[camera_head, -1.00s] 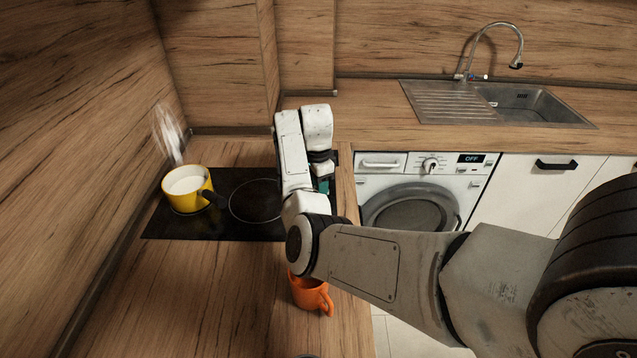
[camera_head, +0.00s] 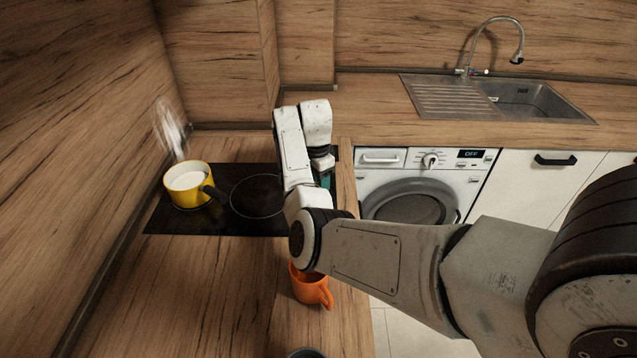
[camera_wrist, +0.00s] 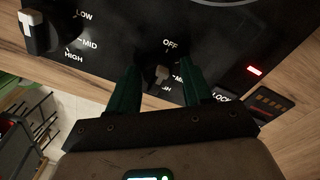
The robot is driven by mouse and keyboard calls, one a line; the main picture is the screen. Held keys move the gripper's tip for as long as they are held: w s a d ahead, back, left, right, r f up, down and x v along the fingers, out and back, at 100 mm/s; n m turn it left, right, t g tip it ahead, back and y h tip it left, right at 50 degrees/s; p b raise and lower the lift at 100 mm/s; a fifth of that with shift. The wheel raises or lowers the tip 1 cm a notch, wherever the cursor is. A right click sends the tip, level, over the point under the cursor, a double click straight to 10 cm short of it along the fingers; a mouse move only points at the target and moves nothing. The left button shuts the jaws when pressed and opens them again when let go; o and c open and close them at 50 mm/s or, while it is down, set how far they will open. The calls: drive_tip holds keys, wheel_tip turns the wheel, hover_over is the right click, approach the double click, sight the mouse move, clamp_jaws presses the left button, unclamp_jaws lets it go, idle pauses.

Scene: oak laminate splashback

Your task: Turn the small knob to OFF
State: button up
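The small knob (camera_wrist: 161,76) shows in the wrist view on a black panel, with OFF printed above it and MID and a partly hidden HIGH at its lower right and below. Its pale part lies on the lower side, away from OFF; its exact setting is hard to read. My gripper (camera_wrist: 160,70) has its two green fingers apart, one on each side of the knob, with visible gaps. I cannot tell whether either finger touches it. In the head view my arm hides the knob, and only a bit of a green finger shows.
A larger knob (camera_wrist: 40,34) with LOW, MID and HIGH labels is at the left. A red light (camera_wrist: 254,71) glows at the right. A steaming yellow pot (camera_head: 183,196) stands on the black hob (camera_head: 232,213). An orange mug (camera_head: 309,291) stands on the counter below my arm.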

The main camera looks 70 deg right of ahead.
drive_tip(key=shift+o, duration=0.8)
drive_tip(key=shift+f, duration=0.1)
drive_tip(key=r, duration=0.5)
drive_tip(key=r+b, duration=0.1)
drive_tip(key=r, duration=0.4)
drive_tip(key=shift+w+d, duration=0.1)
drive_tip(key=shift+w, duration=0.1)
drive_tip(key=shift+r, duration=0.45)
